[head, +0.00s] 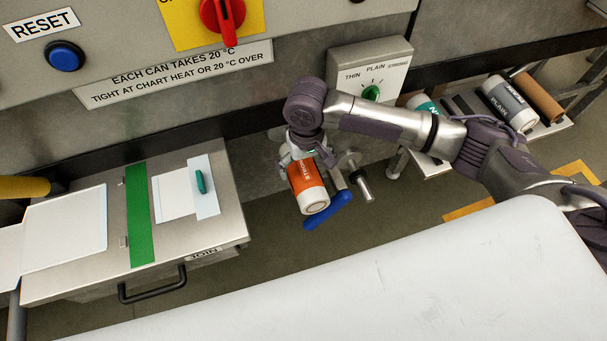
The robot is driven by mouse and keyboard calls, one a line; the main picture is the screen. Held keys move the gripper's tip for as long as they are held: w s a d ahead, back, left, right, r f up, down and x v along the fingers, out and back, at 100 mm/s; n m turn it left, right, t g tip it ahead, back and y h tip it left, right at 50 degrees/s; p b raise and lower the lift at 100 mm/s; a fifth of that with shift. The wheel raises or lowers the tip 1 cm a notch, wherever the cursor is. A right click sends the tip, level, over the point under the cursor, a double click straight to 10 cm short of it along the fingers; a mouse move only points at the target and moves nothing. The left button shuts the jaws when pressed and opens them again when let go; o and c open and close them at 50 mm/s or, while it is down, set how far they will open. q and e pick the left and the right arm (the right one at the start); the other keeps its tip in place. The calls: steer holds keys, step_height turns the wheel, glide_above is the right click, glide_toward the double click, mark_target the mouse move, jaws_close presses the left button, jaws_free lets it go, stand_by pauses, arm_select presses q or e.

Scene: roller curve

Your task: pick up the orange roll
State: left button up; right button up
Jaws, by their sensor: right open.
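The orange roll (309,190) is a short cylinder with an orange label and pale ends. It is tilted, beside a metal shaft and a blue handle (328,211) below the machine front. My right gripper (303,158) comes down over its upper end, with the jaws open. The fingers are at the roll's upper end; I cannot tell whether they touch it. The gripper hides that end and whatever supports the roll there. My left gripper is not in view.
A control box with a green knob (371,93) is above right. A rack at right holds a grey-and-white roll (509,103) and a teal-labelled one (424,104). A metal bench with a green strip (140,215) stands left. A white surface (400,285) fills the foreground.

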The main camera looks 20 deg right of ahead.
steer(key=shift+a+f, duration=0.1)
steer(key=shift+f, duration=2.85)
steer(key=c, duration=1.6)
